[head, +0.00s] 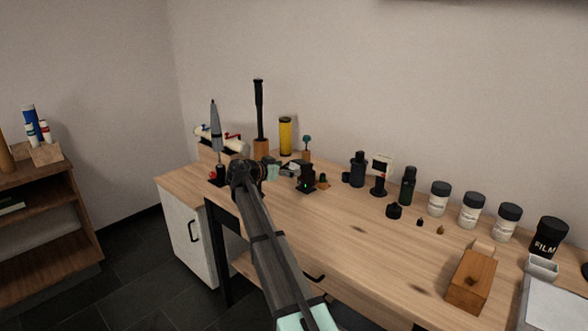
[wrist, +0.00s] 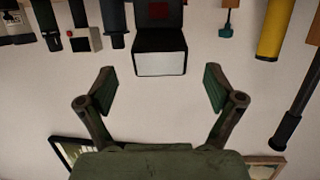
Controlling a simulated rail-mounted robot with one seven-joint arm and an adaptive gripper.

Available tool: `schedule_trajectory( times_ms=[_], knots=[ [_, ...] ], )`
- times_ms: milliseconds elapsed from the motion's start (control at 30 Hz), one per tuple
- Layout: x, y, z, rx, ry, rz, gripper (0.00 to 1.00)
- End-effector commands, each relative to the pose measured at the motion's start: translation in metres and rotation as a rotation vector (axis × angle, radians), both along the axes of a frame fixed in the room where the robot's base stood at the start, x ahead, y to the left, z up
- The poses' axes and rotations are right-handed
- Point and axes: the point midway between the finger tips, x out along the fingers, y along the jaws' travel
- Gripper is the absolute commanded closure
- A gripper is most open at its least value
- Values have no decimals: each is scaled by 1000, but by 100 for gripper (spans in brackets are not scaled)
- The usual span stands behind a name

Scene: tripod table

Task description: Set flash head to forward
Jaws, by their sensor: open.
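My gripper (head: 245,172) is left of the flash in the head view. In the wrist view my gripper (wrist: 160,78) is open and empty, with one finger to each side of the panel's line and apart from it. The flash's far side is hidden.
On the wooden table (head: 345,215), a yellow cylinder (head: 285,136), a tall black rod (head: 259,108) and a teal-topped piece (head: 306,143) stand behind. A small white-faced device (head: 381,168), dark bottles and labelled jars (head: 438,199) stand right. A wooden block (head: 470,281) lies front right.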

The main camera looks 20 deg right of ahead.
Motion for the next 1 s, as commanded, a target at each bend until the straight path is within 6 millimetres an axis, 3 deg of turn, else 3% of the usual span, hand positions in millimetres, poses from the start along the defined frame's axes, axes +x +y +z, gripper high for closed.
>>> schedule_trajectory(
  times_ms=[200,400,867,1000],
  knots=[
    [-17,39,11,0,-1,1,8],
    [-26,62,17,0,0,0,8],
    [-29,70,19,0,-1,-1,8],
    [-29,70,30,0,-1,-1,8]
  ],
)
